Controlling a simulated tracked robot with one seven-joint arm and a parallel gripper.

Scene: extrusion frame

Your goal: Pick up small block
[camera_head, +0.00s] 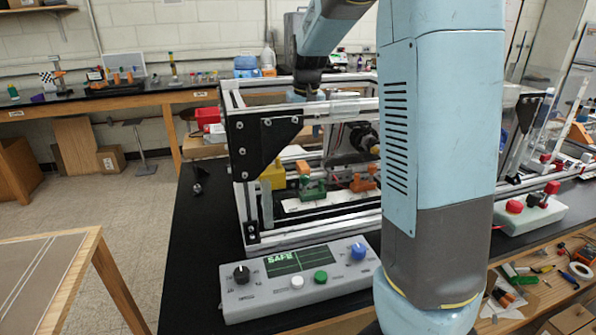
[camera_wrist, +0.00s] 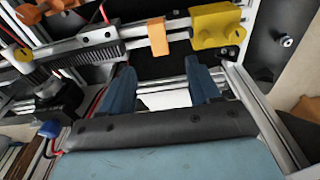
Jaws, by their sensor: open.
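My gripper (camera_wrist: 161,84) shows in the wrist view as two blue fingers standing wide apart, with nothing between them. A white surface (camera_wrist: 165,100) shows in the gap. Beyond the fingertips are an orange piece (camera_wrist: 158,36) on a metal rail and a yellow block (camera_wrist: 215,27) to its right. In the head view a yellow block (camera_head: 272,176), a green piece with orange on top (camera_head: 312,186) and an orange piece (camera_head: 362,180) sit inside the extrusion frame. I cannot tell which one is the small block. My fingertips are hidden in the head view.
The aluminium extrusion frame (camera_head: 310,234) surrounds the workspace, with a black corner plate (camera_head: 258,145). A grey control box (camera_head: 298,291) with knobs and a screen reading SAFE stands in front. Another box with red knobs (camera_head: 530,210) is at right.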

